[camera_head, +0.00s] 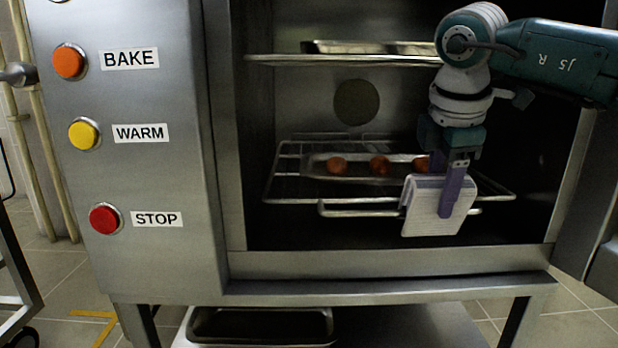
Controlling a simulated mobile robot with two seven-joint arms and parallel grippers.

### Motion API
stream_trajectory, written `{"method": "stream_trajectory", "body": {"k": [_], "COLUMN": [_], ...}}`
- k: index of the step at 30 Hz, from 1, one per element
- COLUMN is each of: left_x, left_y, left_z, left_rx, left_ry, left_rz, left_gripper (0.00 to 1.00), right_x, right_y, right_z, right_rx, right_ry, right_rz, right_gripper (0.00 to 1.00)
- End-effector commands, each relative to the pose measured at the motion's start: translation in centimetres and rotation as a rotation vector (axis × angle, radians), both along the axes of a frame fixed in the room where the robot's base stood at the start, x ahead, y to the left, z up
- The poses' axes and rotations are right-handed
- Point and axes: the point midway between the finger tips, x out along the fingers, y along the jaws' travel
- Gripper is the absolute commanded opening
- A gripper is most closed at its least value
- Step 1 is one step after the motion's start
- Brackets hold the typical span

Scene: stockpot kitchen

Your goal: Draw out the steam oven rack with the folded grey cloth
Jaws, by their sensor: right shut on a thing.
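The steam oven rack (289,200) is a wire rack low in the open oven. Its front bar (345,213) reaches forward near the oven's front. A tray (318,166) with 3 reddish-brown round items stands on it. The folded grey cloth (424,212), pale with fine lines, hangs over the right part of the front bar. My right gripper (452,205), with purple fingers, points down and is shut on the cloth at the bar. The cloth hides the part of the bar under it. My left gripper is out of view.
An upper rack (345,60) holds another tray (385,47). The control panel at the left has BAKE (69,62), WARM (83,134) and STOP (104,219) buttons. The oven's front sill (390,264) runs below the rack. A dark pan (262,326) sits on the shelf underneath.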

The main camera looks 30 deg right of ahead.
Motion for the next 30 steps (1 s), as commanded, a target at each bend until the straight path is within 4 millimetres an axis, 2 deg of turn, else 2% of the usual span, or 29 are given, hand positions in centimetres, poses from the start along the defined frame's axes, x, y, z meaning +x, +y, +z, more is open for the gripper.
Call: {"method": "stream_trajectory", "body": {"k": [16,30], "left_x": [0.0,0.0], "left_y": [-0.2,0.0], "left_z": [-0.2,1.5], "left_rx": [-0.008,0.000], "left_ry": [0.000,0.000], "left_rz": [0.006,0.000], "left_gripper": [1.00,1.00], "right_x": [0.1,-2.5], "right_y": [0.0,1.3], "right_z": [-0.3,-0.3], "right_rx": [-0.001,-0.001], "right_ry": [-0.002,0.000], "right_rz": [0.000,0.000], "right_gripper": [0.00,0.00]}}
